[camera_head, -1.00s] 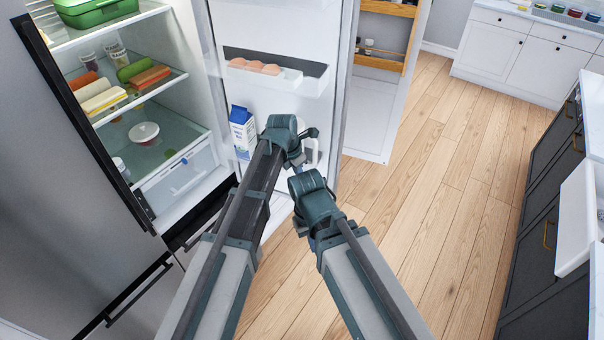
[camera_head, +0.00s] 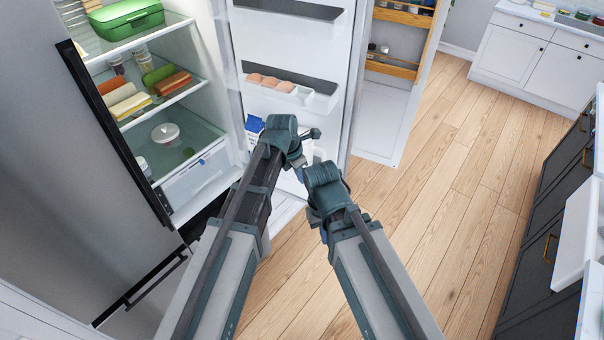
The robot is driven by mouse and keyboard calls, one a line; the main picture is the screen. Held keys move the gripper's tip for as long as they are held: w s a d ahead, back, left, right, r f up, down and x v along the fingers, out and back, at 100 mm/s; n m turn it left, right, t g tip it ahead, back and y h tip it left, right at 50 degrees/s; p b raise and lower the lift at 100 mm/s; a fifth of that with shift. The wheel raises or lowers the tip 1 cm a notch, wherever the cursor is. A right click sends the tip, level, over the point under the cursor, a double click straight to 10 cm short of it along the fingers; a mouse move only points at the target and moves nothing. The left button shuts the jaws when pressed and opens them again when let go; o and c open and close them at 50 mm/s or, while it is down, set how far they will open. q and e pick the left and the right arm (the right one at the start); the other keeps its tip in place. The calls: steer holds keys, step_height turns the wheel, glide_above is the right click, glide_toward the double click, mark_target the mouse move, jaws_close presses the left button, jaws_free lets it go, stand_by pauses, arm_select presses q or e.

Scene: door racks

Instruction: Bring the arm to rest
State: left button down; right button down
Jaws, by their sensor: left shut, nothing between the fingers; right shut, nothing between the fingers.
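My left arm reaches in from the lower left, and its gripper (camera_head: 300,150) is at the arm's far end, in front of the open fridge door (camera_head: 300,55). The fingers look small and shut, with nothing seen between them. My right gripper (camera_head: 324,182) is lower and just to the right, close beside the left one. It looks shut and empty, though its wrist hides much of it. Both arms are stretched forward. A blue and white carton (camera_head: 254,124) stands in the door behind my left wrist and is partly hidden.
The fridge stands open at left, with a green container (camera_head: 125,18), food packs and a white-lidded bowl (camera_head: 165,133) on glass shelves (camera_head: 195,135). Eggs (camera_head: 272,83) sit in a door bin. A second open door (camera_head: 385,110) has wooden racks. Dark cabinets (camera_head: 545,215) line the right; wooden floor (camera_head: 455,200) is clear between.

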arm_select(q)
steer(key=shift+s+r, duration=0.1)
steer(key=shift+r, duration=0.35)
steer(key=s+a+m+y, duration=0.2)
steer(key=s+a+m, duration=1.3)
steer(key=m, duration=0.9)
steer(key=s+d+f+m+b, duration=0.1)
steer(key=d+f+b, duration=0.2)
steer(key=f+b, duration=0.4)
steer(key=s+d+f+m+g+y+b, duration=0.1)
steer(key=s+d+f+m+b, duration=0.1)
steer(key=f+b, duration=0.5)
steer(key=s+d+f+m+b, duration=0.1)
steer(key=d+f+m+b, duration=0.1)
steer(key=d+f+b, duration=0.3)
step_height(320, 180, down, 4)
steer(key=b, duration=0.2)
steer(key=shift+s+r+g+b, duration=0.2)
steer(key=shift+s+g+b, duration=0.15)
steer(key=shift+g+b, duration=0.05)
